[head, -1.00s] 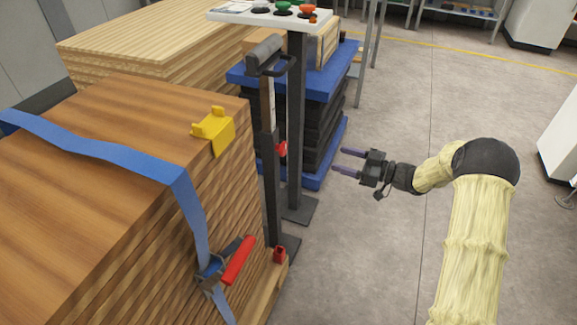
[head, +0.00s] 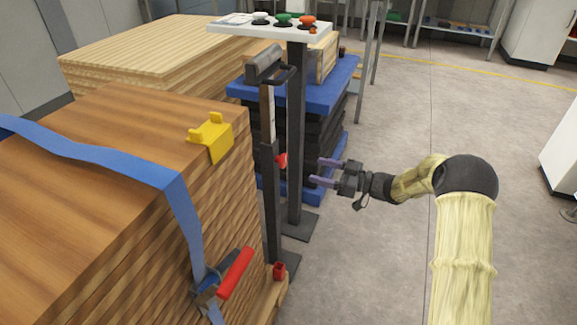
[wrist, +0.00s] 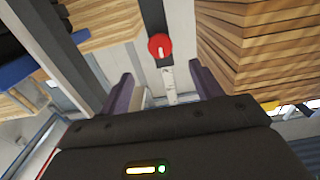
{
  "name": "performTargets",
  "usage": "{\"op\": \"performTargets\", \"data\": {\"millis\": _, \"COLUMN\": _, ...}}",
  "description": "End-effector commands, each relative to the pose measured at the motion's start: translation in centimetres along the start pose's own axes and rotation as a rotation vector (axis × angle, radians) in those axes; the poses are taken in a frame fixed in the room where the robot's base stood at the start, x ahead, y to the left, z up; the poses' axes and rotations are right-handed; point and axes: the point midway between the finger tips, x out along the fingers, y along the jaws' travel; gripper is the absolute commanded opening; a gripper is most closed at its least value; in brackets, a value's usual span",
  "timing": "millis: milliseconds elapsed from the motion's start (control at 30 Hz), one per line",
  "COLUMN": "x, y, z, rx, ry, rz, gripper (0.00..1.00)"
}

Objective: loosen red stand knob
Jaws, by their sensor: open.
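The red stand knob (head: 282,160) sits on the side of a dark upright post (head: 268,200) beside the wood stack. In the wrist view the knob (wrist: 160,45) is a red disc on the post, ahead of my gripper and between the lines of its two fingers. My gripper (head: 323,172) is open and empty, to the right of the knob with a gap between them. Its two purple-grey fingers, which also show in the wrist view (wrist: 158,92), point left toward the post. A second red part (head: 280,270) sits low near the post's foot.
A wood stack (head: 120,180) with a blue strap (head: 100,150), a red-handled buckle (head: 236,272) and a yellow corner piece (head: 212,140) stands left. Behind the post are a control-panel column (head: 297,130) and a blue platform (head: 310,95). The floor at right is open.

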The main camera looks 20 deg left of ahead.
Motion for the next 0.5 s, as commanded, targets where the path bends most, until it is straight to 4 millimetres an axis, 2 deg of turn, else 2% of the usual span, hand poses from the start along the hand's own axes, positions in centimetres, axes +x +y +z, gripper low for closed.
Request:
{"op": "performTargets", "data": {"millis": 100, "x": 2.2, "y": -0.1, "z": 0.3, "rx": -0.001, "ry": 0.001, "rz": -0.002, "gripper": 0.65}}
{"op": "performTargets", "data": {"millis": 500, "x": 9.1, "y": 0.0, "z": 0.3, "rx": -0.002, "ry": 0.001, "rz": -0.001, "gripper": 0.65}}
